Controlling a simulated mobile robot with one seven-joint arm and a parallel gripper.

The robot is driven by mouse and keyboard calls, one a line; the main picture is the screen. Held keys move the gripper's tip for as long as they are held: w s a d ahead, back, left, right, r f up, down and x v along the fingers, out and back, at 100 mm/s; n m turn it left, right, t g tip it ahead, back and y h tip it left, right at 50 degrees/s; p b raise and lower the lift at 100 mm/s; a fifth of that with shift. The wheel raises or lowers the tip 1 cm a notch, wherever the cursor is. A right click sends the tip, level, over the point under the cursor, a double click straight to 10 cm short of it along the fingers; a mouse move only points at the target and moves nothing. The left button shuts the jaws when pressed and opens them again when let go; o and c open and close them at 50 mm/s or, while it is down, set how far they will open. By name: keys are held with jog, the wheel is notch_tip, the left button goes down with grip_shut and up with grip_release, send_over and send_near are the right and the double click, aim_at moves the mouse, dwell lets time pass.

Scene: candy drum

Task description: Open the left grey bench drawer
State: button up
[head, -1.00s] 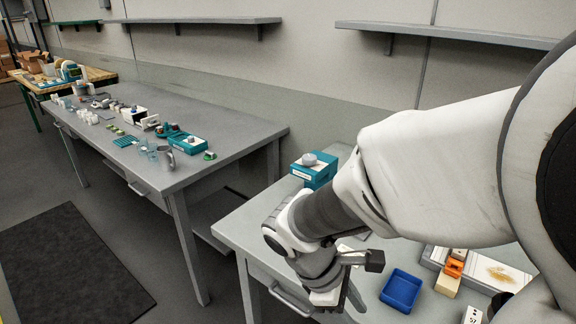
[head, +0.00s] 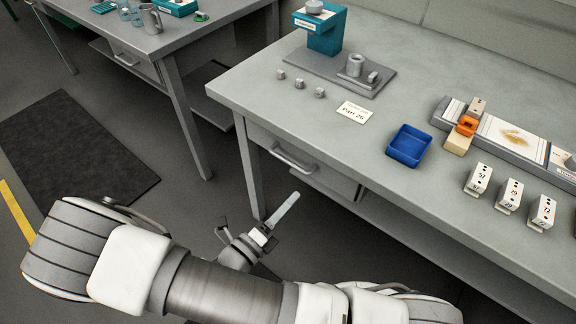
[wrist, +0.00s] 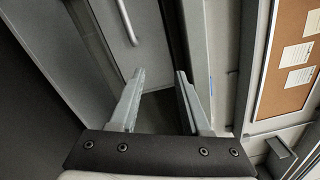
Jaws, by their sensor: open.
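The grey bench (head: 330,95) fills the right of the head view. The drawer front (head: 325,178) is under its left end, with a pale bar handle (head: 293,161). The drawer looks shut, flush under the bench top. My gripper (head: 292,200) is low in front of the bench, below the handle and apart from it. In the wrist view my gripper (wrist: 160,78) is open, with nothing between its fingers. A pale bar that looks like the handle (wrist: 127,22) shows ahead, above the left finger, on a grey panel.
A blue tray (head: 409,146), a teal dispenser (head: 320,35), small grey pieces and numbered white blocks (head: 478,178) stand on the bench top. A bench leg (head: 250,175) is left of the drawer. A second bench (head: 150,35) stands at upper left. Floor between is clear.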

aim_at(288, 161)
jog(key=a+f+n+t+y+b, duration=0.2)
jog(key=a+f+n+t+y, duration=0.25)
jog(key=f+n+y, duration=0.35)
jog(key=shift+n+t+h, duration=0.25)
jog(key=shift+n+h, duration=0.55)
jog(key=shift+h, duration=0.1)
jog(key=x, duration=0.5)
jog(key=b+x, duration=0.1)
jog(key=x, duration=0.5)
jog(key=r+b+x, duration=0.1)
jog(key=x, duration=0.5)
jog(key=shift+d, duration=0.15)
jog(key=shift+s, duration=0.1)
grip_shut()
